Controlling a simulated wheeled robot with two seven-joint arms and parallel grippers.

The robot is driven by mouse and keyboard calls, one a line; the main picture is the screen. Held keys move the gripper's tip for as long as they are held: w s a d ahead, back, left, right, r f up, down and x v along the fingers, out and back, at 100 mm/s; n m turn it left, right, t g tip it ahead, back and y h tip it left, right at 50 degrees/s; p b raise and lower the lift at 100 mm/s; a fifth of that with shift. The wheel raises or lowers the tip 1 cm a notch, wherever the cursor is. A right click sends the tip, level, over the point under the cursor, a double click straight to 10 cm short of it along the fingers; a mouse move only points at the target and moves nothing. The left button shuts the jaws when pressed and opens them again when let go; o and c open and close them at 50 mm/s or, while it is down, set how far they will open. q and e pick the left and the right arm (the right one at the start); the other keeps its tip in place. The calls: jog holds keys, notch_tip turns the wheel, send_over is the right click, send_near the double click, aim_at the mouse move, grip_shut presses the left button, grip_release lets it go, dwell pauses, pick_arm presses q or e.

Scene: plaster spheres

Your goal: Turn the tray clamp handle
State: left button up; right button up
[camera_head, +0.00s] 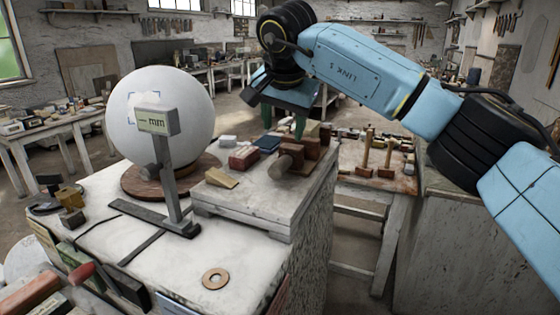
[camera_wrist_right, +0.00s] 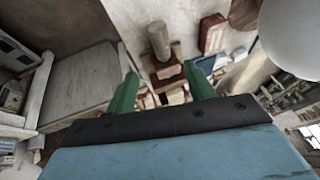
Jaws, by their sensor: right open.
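The clamp (camera_head: 305,154) is a brown wooden block on a pale raised tray board (camera_head: 240,203). Its handle (camera_head: 285,164), a grey-brown cylinder, sticks out at the near left side. In the right wrist view the handle (camera_wrist_right: 158,40) shows beyond the fingers, roughly in line with the gap between them. My right gripper (camera_head: 285,122) hangs just behind and above the clamp in the head view. In the wrist view its green fingers (camera_wrist_right: 161,74) are apart with nothing between them; no contact with the handle shows. My left gripper is not in view.
A large white sphere (camera_head: 160,112) rests on a round wooden base (camera_head: 140,182). A gauge (camera_head: 158,121) on a stand is in front. A red block (camera_head: 243,158) and a wooden wedge (camera_head: 222,179) lie on the board. A flat ring (camera_head: 215,278) lies on the bench near its front.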

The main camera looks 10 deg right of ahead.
aim_at(284, 165)
jog(key=p+x, duration=0.1)
jog(key=x, duration=1.1)
jog(key=shift+a+f+p, duration=0.1)
jog(key=shift+f+p, duration=0.1)
jog(key=shift+p, duration=0.15)
jog(key=c, duration=1)
jog(key=shift+o, duration=0.2)
jog(key=t+y+b, duration=0.1)
jog(key=b, duration=0.2)
jog(key=t+y+b, duration=0.1)
jog(key=y+b, duration=0.1)
jog(key=b, duration=0.2)
jog(key=f+m+t+y+b, duration=0.1)
jog(key=b, duration=0.3)
jog(key=shift+s+d+y, duration=0.3)
jog(key=shift+d, duration=0.1)
jog(key=shift+r+t+b, duration=0.1)
jog(key=shift+t+b, duration=0.3)
jog(key=shift+b, duration=0.2)
jog(key=shift+r+y, duration=0.15)
jog(key=shift+y, duration=0.25)
jog(key=o, duration=1)
jog(key=shift+c, duration=0.2)
